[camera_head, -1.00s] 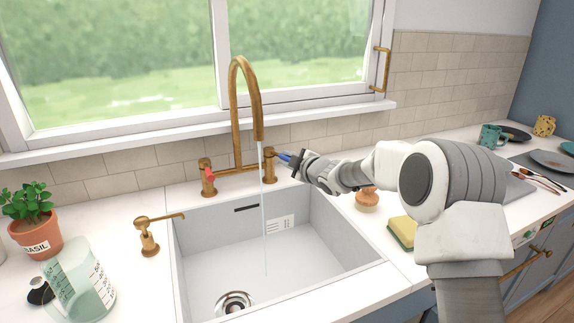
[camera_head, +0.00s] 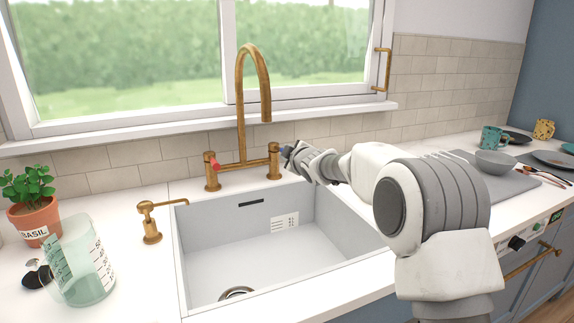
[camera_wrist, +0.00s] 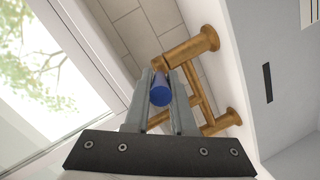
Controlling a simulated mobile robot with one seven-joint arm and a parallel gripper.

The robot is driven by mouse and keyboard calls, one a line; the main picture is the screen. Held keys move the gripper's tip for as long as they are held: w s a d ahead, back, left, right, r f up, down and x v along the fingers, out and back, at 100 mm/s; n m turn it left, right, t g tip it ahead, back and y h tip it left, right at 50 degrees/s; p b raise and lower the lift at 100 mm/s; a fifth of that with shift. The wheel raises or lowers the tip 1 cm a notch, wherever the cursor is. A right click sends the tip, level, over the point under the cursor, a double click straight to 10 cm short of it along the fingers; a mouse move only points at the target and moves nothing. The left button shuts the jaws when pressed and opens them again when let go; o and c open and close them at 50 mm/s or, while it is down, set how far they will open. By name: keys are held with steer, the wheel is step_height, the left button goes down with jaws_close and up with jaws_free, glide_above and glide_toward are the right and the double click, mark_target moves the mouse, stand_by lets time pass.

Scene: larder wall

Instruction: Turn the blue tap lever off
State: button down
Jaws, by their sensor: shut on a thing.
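The brass tap (camera_head: 243,110) stands behind the sink, with a tall curved spout. No water runs from the spout. The blue lever (camera_wrist: 160,92) sits between my gripper's fingers in the wrist view, and the brass valve post (camera_wrist: 203,42) shows beside it. My gripper (camera_wrist: 160,93) is shut on the blue lever. In the head view my gripper (camera_head: 287,153) is at the right-hand post of the tap and mostly hides the lever. The red lever (camera_head: 213,161) is on the left-hand post.
The white sink (camera_head: 215,285) lies in front of the tap. A brass soap pump (camera_head: 151,228), a measuring jug (camera_head: 88,265) and a basil pot (camera_head: 37,222) stand at left. The window sill (camera_head: 150,125) runs behind the tap. A bowl (camera_head: 495,163) sits at right.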

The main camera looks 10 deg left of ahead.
steer(key=shift+f+t+b, duration=0.15)
steer(key=shift+t+b, duration=0.15)
steer(key=shift+b, duration=0.2)
steer(key=shift+s+a+m+h+b, duration=0.1)
steer(key=shift+a+m+h+b, duration=0.15)
steer(key=shift+b, duration=0.7)
steer(key=shift+s+r+m+b, duration=0.1)
steer(key=shift+r+m+b, duration=0.15)
steer(key=shift+r+b, duration=0.1)
steer(key=c, duration=0.8)
jaws_free()
steer(key=shift+f, duration=0.15)
steer(key=shift+o, duration=0.2)
steer(key=shift+s+h, duration=0.15)
steer(key=shift+h, duration=0.1)
steer(key=v, duration=1.7)
